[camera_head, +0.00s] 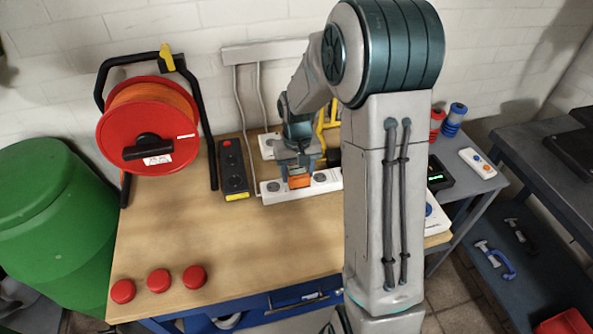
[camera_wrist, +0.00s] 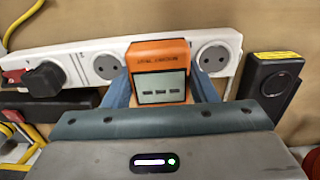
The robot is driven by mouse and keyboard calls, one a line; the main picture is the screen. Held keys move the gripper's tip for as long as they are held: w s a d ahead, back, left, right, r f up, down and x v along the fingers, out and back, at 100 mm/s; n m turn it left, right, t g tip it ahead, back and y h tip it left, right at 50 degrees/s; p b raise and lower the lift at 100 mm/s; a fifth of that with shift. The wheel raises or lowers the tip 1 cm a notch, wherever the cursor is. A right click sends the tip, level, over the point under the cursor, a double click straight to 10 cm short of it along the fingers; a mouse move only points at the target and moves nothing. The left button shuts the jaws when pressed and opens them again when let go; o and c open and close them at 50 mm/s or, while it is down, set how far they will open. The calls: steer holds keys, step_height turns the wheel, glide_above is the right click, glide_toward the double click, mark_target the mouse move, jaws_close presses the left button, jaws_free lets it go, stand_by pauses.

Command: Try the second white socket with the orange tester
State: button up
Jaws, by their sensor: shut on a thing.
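The orange tester (camera_head: 299,181) is upright between the fingers of my gripper (camera_head: 298,170), which is shut on it. In the wrist view the tester (camera_wrist: 160,52) shows a grey screen with dashes, with a blue finger on either side. It is at the white socket strip (camera_head: 268,195), between two round bare sockets. In the wrist view one socket (camera_wrist: 214,57) is right of the tester and another (camera_wrist: 107,66) is left. The tester hides the strip under it; I cannot tell whether its pins are in a socket.
In the wrist view a black plug (camera_wrist: 43,79) sits in the strip's left part. A black socket strip (camera_head: 233,168) lies left of the white one in the head view. A red cable reel (camera_head: 148,125) stands further left. Three red buttons (camera_head: 158,281) line the front; the middle tabletop is clear.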

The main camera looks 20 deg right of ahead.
mark_target(297, 170)
steer(key=shift+f+b, duration=0.4)
steer(key=shift+f, duration=0.15)
steer(key=o, duration=1.5)
steer(key=shift+r, duration=0.1)
step_height(297, 170, up, 14)
steer(key=shift+b, duration=0.45)
steer(key=s+t, duration=0.3)
steer(key=s, duration=1.8)
steer(key=shift+a+r, duration=0.15)
